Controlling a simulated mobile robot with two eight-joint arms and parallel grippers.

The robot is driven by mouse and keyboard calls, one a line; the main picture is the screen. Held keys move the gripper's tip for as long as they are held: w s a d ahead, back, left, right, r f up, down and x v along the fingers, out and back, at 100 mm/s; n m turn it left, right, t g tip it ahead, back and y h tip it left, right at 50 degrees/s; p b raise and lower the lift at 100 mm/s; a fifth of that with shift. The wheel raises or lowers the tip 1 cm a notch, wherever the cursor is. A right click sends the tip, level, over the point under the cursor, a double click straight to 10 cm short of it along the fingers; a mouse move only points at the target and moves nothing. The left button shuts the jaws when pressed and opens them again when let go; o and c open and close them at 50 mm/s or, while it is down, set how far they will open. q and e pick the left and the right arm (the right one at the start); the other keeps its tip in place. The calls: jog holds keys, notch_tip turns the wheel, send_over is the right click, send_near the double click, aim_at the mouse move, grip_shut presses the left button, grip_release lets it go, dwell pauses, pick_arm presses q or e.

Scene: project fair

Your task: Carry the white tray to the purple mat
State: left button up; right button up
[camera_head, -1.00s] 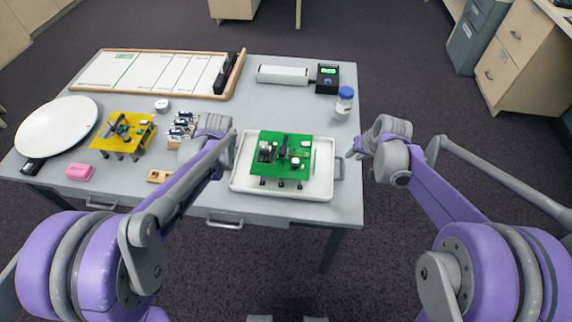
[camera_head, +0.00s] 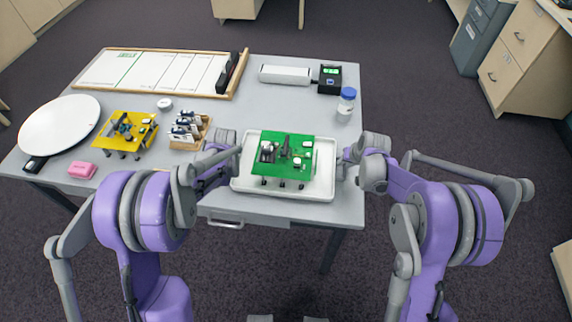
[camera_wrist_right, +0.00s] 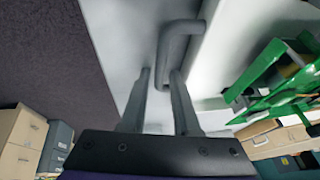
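The white tray (camera_head: 285,193) lies on the grey table near its front right, with a green circuit board (camera_head: 295,170) on small legs standing in it. My right gripper (camera_head: 345,163) is at the tray's right-hand handle. In the right wrist view its two fingers (camera_wrist_right: 160,80) are apart, with the grey tray handle (camera_wrist_right: 170,55) at their tips; no closed grip shows. My left gripper (camera_head: 236,155) is at the tray's left side; its fingers are too small and hidden to read. No purple mat is in view.
On the table (camera_head: 230,115) are a yellow board (camera_head: 125,128), a pink block (camera_head: 82,170), a wooden rack (camera_head: 190,133), a blue-capped jar (camera_head: 346,104), a black display box (camera_head: 330,78) and a whiteboard (camera_head: 150,72). Dark carpet lies clear around it; drawer cabinets (camera_head: 520,55) stand back right.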

pick_arm(q)
grip_shut()
pick_arm(e)
grip_shut()
dwell(1.2)
